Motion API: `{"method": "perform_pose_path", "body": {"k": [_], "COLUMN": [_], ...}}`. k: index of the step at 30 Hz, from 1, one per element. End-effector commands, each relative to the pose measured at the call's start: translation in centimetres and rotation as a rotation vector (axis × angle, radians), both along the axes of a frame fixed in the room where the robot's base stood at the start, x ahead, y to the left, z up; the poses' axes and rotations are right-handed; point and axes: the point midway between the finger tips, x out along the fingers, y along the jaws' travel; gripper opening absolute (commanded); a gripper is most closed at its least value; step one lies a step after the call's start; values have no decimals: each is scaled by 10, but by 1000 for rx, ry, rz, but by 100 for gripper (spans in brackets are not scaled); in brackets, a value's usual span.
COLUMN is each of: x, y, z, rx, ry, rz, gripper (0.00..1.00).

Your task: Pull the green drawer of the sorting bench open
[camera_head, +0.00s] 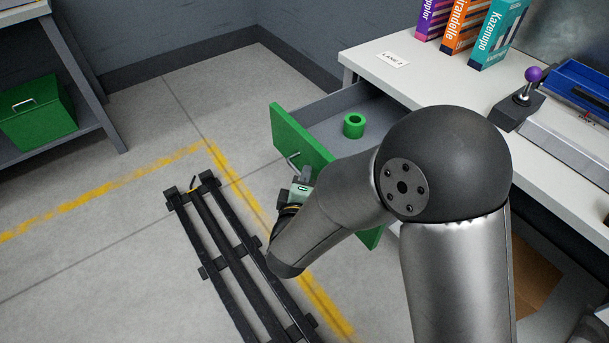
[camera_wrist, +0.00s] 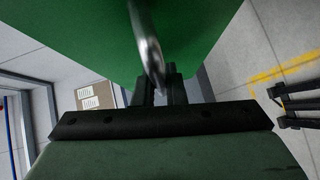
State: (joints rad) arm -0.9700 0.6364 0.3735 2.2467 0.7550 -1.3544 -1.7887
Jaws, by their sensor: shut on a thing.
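The green drawer (camera_head: 289,133) of the sorting bench (camera_head: 396,52) stands pulled out from the white-topped bench, and its grey inside shows. A green ring-shaped piece (camera_head: 353,125) sits in the drawer. The drawer's metal handle (camera_head: 293,160) is on its green front. My gripper (camera_head: 302,183) is at the handle, partly hidden behind my forearm in the head view. In the wrist view the green front (camera_wrist: 200,35) fills the top, and the handle (camera_wrist: 147,45) runs down to my gripper's fingers (camera_wrist: 160,88), which are shut on it.
Purple, orange and teal boxes (camera_head: 497,35) stand on the bench near a purple-knobbed joystick (camera_head: 533,78) and a blue tray (camera_head: 590,85). A black rail (camera_head: 230,240) lies on the floor. A green bin (camera_head: 38,112) sits on a shelf at left.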

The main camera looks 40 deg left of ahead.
Motion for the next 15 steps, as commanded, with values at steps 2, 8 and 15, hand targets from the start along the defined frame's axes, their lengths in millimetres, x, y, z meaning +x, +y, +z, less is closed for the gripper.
{"method": "perform_pose_path", "body": {"k": [2,8,15], "x": [0,0,0], "y": [0,0,0], "z": [0,0,0], "rx": [0,0,1], "ry": [1,1,1], "rz": [-2,-2,-1], "gripper": [0,0,20]}}
